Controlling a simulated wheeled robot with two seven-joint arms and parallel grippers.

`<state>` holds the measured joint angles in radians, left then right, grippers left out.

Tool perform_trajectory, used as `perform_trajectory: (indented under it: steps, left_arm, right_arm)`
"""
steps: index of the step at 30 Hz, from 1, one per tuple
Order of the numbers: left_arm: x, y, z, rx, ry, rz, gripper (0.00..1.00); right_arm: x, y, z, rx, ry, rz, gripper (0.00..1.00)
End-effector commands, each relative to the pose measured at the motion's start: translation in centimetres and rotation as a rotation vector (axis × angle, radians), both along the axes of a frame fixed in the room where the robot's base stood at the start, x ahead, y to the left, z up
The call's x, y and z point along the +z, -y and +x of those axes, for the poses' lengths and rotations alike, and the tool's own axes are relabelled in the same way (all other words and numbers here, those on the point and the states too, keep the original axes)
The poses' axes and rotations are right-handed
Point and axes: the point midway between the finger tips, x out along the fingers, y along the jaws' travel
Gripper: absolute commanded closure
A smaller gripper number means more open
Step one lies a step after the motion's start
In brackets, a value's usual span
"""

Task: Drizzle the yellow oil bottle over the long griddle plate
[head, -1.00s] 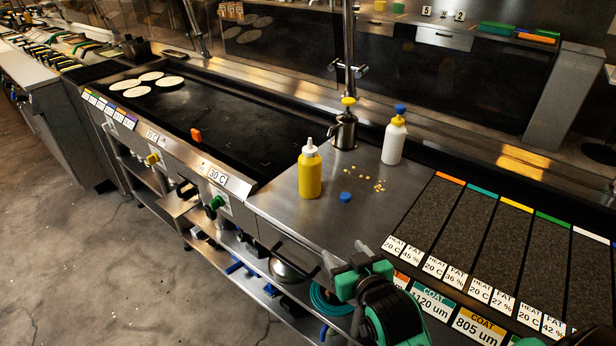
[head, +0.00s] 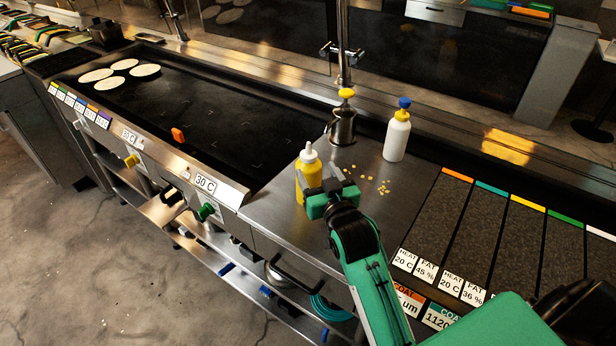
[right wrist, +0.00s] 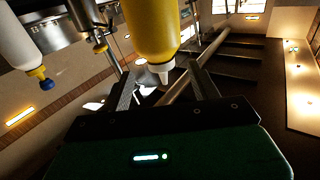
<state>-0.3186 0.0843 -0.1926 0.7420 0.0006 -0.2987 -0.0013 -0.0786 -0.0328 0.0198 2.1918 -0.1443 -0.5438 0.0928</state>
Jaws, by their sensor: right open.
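The yellow oil bottle (head: 299,185) with a white nozzle stands upright on the steel counter, at the near right end of the long black griddle plate (head: 220,112). My right gripper (head: 318,190) is open at the bottle's right side and partly covers it. In the right wrist view the bottle (right wrist: 152,28) appears upside down, with its nozzle between the open fingers (right wrist: 165,85). I cannot tell whether the fingers touch it. My left gripper is not in view.
A white bottle (head: 396,138) with a blue tip and a metal pot (head: 342,128) stand behind. Yellow crumbs (head: 383,186) lie on the counter. Several pale tortillas (head: 145,70) lie at the griddle's far end. The plate's middle is clear.

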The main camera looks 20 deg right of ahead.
Motion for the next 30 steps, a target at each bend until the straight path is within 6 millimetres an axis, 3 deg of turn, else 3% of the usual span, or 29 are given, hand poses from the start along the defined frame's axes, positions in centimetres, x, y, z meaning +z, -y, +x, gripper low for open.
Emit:
perform_trajectory:
  steps: [8,18,26,30]
  left_arm:
    - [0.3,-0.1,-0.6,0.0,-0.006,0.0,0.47]
    - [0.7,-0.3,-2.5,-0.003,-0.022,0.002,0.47]
    - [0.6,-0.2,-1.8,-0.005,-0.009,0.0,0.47]
    - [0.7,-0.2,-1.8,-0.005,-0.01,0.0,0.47]
  right_arm:
    - [0.2,0.2,2.0,0.0,0.0,0.0,0.38]
    - [0.3,0.6,6.3,0.0,0.0,0.0,0.38]
    - [0.2,0.6,6.5,0.0,0.0,0.0,0.38]
    - [0.2,0.6,6.5,0.0,0.0,0.0,0.64]
